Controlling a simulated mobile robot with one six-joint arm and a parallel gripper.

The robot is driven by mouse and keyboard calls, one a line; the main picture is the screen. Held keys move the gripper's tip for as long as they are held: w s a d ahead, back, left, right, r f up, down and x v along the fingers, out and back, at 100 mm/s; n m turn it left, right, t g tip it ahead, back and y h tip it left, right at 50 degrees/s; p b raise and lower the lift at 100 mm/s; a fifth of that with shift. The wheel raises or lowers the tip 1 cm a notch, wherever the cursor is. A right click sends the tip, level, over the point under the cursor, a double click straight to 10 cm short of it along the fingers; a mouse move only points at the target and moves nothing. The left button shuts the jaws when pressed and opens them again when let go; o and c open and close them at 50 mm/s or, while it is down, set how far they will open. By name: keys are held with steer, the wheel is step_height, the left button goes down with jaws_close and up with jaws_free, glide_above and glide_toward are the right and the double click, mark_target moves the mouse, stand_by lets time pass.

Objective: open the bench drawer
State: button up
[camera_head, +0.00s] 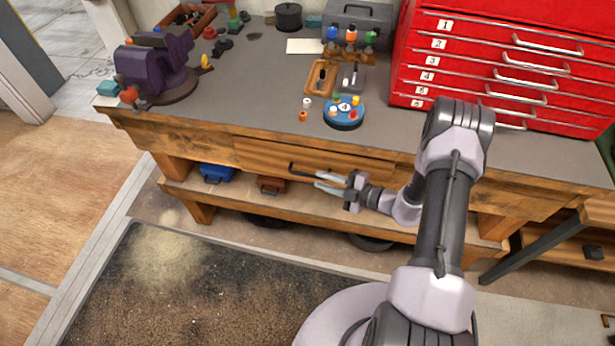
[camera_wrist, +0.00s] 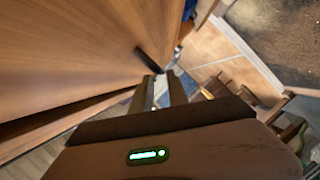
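The bench drawer (camera_head: 270,158) is a wooden front under the workbench top and looks flush with the bench frame. Its dark bar handle (camera_head: 297,170) sticks out from the front. My gripper (camera_head: 317,179) is open at the handle's right part, its two pale fingers pointing left and apart from each other. In the wrist view the drawer front (camera_wrist: 75,45) fills the upper left, and the dark handle (camera_wrist: 150,60) lies just beyond my fingertips. The fingers partly hide the handle, and I cannot tell whether they touch it.
The workbench top (camera_head: 250,95) carries a purple vise (camera_head: 155,65), a blue round tray (camera_head: 344,116) and a red tool chest (camera_head: 480,60). A lower shelf (camera_head: 240,200) holds a blue bin (camera_head: 216,173) and a brown one. A dark mat (camera_head: 180,285) lies on the floor in front.

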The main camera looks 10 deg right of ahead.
mark_target(312, 176)
steer(key=b+x, duration=0.1)
steer(key=x, duration=0.5)
jaws_close()
stand_by(1.3)
